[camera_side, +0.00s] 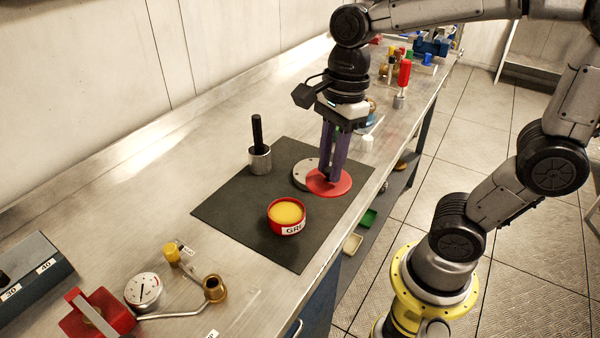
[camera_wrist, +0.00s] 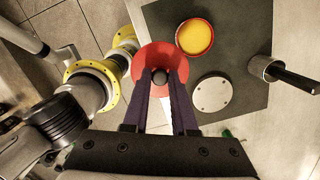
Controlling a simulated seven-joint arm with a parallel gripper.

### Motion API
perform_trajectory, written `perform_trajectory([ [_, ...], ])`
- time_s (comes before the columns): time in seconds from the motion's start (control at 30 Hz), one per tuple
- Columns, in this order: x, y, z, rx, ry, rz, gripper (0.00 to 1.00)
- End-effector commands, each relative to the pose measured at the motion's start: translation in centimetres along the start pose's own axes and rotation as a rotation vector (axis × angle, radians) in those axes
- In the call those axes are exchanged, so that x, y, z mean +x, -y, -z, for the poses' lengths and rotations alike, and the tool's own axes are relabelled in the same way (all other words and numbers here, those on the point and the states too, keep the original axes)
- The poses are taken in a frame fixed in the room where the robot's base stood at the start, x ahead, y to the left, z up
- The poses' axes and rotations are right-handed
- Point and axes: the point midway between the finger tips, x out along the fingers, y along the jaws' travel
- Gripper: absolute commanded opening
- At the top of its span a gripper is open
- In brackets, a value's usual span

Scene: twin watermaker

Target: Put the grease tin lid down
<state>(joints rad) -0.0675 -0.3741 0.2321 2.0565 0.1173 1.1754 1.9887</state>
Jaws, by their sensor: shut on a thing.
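The grease tin lid (camera_side: 328,184) is a flat red disc, and it also shows in the wrist view (camera_wrist: 148,55). My gripper (camera_side: 333,178) points down and is shut on the dark knob at the lid's middle; in the wrist view the fingertips (camera_wrist: 160,78) meet at that knob. The lid is low over the right part of the dark mat (camera_side: 240,207); I cannot tell whether it touches the mat. The open grease tin (camera_side: 286,216), red with yellow grease inside, stands on the mat nearer the camera. It shows in the wrist view too (camera_wrist: 195,37).
A grey round plate with small holes (camera_side: 303,174) lies beside the lid, partly hidden by it in the side view. A metal cup with a black handle (camera_side: 259,158) stands at the mat's back. A gauge (camera_side: 143,290) and brass fittings lie at the front. The mat's left part is clear.

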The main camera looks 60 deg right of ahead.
Motion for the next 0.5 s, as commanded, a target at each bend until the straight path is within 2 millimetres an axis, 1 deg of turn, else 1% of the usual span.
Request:
perform_trajectory([
  [0.03, -0.6, -0.9, 0.6, 0.001, 0.003, 0.006, 0.00],
  [0.2, -1.9, -3.2, 1.8, 0.000, 0.001, 0.003, 0.00],
  [0.33, -2.5, -4.2, 2.4, 0.000, 0.000, 0.001, 0.00],
  [0.5, -2.8, -4.6, 2.6, 0.003, 0.000, 0.000, 0.00],
])
